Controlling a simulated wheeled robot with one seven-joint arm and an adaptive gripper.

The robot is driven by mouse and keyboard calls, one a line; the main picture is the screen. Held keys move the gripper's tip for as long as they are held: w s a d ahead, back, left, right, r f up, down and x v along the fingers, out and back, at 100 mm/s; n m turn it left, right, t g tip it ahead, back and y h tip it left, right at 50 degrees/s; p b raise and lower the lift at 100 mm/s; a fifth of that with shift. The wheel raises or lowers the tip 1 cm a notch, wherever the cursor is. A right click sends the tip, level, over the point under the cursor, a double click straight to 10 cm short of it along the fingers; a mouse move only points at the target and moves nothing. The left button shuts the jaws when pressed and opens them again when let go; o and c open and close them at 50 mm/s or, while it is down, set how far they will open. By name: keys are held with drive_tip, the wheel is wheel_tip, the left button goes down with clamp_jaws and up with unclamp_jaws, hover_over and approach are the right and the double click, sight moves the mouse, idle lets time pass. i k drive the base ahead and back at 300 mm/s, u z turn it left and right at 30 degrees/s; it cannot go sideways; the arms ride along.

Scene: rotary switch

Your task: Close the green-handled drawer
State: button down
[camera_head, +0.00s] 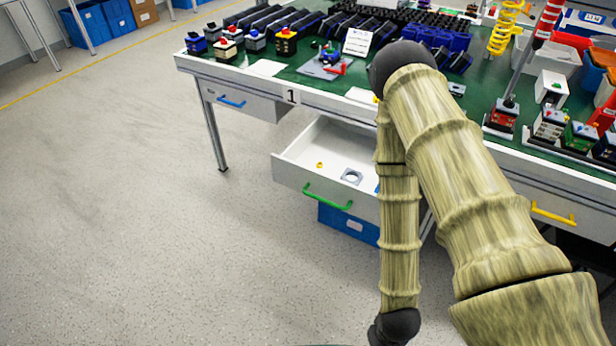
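The green-handled drawer (290,165) is pulled out from under the workbench, in the middle of the head view. Its green handle (328,197) is on the front panel, facing down and left. A small yellow part and a grey square part with a round hole (352,177) lie in the drawer. My arm covers the drawer's right end. My arm folds down past that right end, and its lowest visible joint is at the bottom edge of the picture. My gripper does not show.
The green-topped workbench (265,68) holds switches, black bins and tools. A blue-handled drawer (238,98) is at the left and a yellow-handled one (560,208) at the right, both looking shut. A blue box (345,224) is beneath the open drawer. The floor left is clear.

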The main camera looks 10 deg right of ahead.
sight(336, 144)
drive_tip(key=u, duration=0.8)
drive_tip(key=i, duration=0.4)
drive_tip(key=z, duration=0.95)
